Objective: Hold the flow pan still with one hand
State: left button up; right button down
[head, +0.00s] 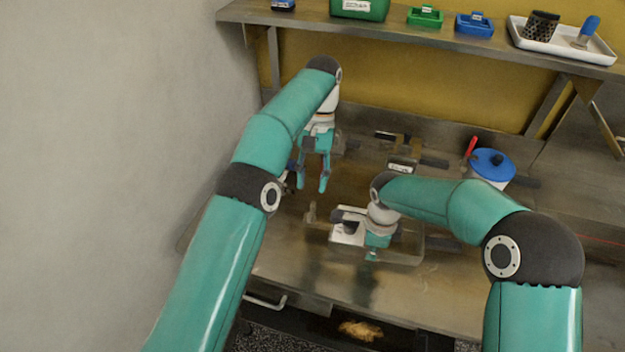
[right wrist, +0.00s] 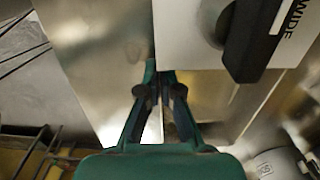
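The flow pan, a shiny, shallow metal pan (head: 408,255), sits on the steel worktop in the head view, partly hidden by my right arm. My right gripper (head: 371,258) points down at its near edge. In the right wrist view the fingertips of my right gripper (right wrist: 160,74) are close together, with a thin upright metal edge running between them; it looks pinched there. My left gripper (head: 313,186) hangs open and empty above the worktop, left of the pan and apart from it.
A white block with a black handle (right wrist: 248,45), lettered "WIDE", lies beside the right fingertips. A blue-lidded pot (head: 491,163) stands at the right. A shelf (head: 420,38) with coloured bins and a white tray (head: 560,42) runs along the back. A wall closes the left side.

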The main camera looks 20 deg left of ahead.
jog(key=c, duration=1.2)
grip_release()
jog(key=shift+c, duration=0.2)
jog(key=shift+r, duration=0.1)
